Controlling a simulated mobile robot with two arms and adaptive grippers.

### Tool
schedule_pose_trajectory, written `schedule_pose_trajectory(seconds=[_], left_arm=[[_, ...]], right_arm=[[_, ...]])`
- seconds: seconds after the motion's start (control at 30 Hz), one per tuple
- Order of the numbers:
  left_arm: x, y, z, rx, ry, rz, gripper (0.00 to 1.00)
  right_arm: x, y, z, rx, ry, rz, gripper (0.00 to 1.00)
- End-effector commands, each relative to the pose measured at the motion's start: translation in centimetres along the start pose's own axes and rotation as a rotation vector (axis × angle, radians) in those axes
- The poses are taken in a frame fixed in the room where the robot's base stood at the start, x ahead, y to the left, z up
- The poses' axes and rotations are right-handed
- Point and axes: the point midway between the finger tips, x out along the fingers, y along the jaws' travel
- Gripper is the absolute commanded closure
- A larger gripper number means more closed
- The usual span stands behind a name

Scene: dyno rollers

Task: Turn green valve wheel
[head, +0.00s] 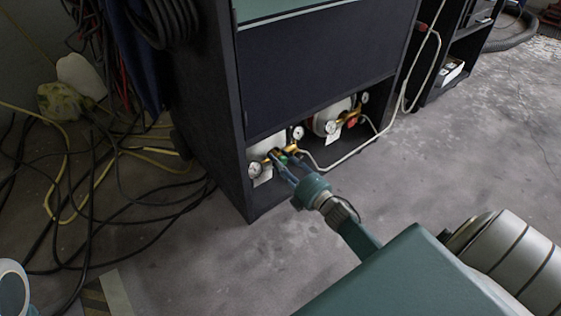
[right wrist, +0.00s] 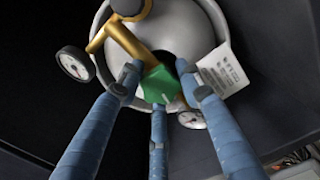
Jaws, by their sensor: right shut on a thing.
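The green valve wheel (head: 284,158) sits on the brass fitting of a white gas cylinder (head: 265,147) in the low opening of a dark cabinet. My right gripper (head: 281,164) reaches into this opening with its fingers around the wheel. In the right wrist view the green wheel (right wrist: 159,86) lies between the blue fingers of my right gripper (right wrist: 156,92), which are shut on it. The fingers partly cover the wheel and fitting. The brass fitting (right wrist: 124,40) and a round gauge (right wrist: 73,63) show beside it. My left gripper is not in view.
A second cylinder (head: 328,119) with gauges and a red knob (head: 352,122) stands to the right in the same cabinet (head: 212,110). A pale hose (head: 345,157) runs out to the right. Black and yellow cables (head: 120,200) tangle on the floor at left.

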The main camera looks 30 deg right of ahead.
Motion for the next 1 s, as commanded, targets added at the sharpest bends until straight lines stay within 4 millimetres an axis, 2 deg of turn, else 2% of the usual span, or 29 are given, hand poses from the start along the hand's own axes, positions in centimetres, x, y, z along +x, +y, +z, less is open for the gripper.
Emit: schedule_pose_trajectory(seconds=[0.03,0.07,0.1,0.2,0.57,0.67,1.0], left_arm=[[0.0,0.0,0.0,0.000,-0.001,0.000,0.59],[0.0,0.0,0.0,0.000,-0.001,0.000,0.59],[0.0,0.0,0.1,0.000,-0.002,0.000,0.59],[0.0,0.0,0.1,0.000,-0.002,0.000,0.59],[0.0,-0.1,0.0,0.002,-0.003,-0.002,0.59],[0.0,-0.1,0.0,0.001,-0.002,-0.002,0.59],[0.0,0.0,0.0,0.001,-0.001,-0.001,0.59]], right_arm=[[-0.2,-0.1,0.8,0.000,-0.016,-0.006,0.91],[-0.2,-0.1,0.8,0.000,-0.016,-0.006,0.91],[-0.2,-0.1,0.8,0.000,-0.016,-0.006,0.61],[-0.2,-0.1,0.8,0.000,-0.016,-0.005,0.44],[-0.6,-0.1,0.4,0.001,-0.007,-0.003,0.44],[-1.9,-0.1,0.4,0.001,-0.008,-0.003,0.44],[-9.0,-0.1,0.5,0.001,-0.011,-0.005,0.44]])
